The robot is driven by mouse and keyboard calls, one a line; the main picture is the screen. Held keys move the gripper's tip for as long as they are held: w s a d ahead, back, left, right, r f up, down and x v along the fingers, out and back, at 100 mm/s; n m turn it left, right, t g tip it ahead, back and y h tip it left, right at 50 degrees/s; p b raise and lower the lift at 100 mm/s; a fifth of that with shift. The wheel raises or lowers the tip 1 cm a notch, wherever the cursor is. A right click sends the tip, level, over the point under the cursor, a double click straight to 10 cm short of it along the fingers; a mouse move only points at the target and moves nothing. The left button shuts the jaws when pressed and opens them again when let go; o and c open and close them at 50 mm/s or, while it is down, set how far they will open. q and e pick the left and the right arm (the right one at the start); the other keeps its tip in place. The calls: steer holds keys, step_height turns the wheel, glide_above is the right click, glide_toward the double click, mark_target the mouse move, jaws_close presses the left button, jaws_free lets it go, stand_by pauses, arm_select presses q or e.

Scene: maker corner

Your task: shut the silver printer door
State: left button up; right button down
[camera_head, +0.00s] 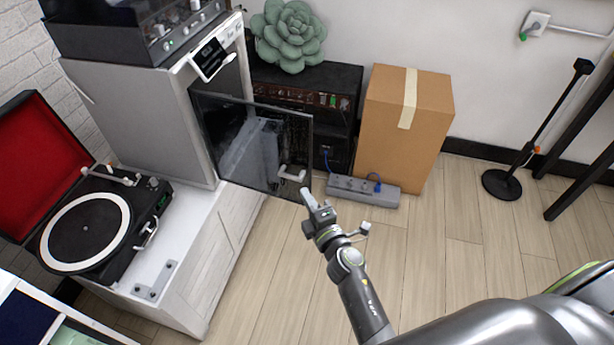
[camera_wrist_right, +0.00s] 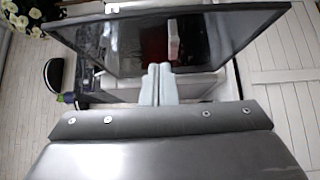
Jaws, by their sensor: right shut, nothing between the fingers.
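The silver printer (camera_head: 160,118) stands on a white cabinet at the left of the head view. Its dark glass door (camera_head: 243,140) is swung open and sticks out to the right from the printer's front. A pale handle (camera_head: 292,174) sits near the door's free lower corner. My right gripper (camera_head: 307,196) is at that corner, just below the handle, with its fingers shut and empty. In the right wrist view the shut fingers (camera_wrist_right: 158,82) point at the door panel (camera_wrist_right: 120,42). I cannot tell whether they touch it. My left gripper is not in view.
A record player (camera_head: 85,230) with its red lid up sits on the white cabinet (camera_head: 225,235). A cardboard box (camera_head: 400,135) and a grey power strip (camera_head: 375,196) stand on the floor beyond the door.

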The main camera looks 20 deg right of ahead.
mark_target(301, 166)
steer(key=w, duration=0.2)
steer(key=w+d, duration=0.1)
steer(key=w, duration=0.3)
steer(key=shift+w+d+b, duration=0.1)
steer(key=shift+d+b, duration=0.15)
steer(key=shift+b, duration=0.1)
steer(key=shift+w+d, duration=0.35)
steer(key=shift+w+d, duration=0.1)
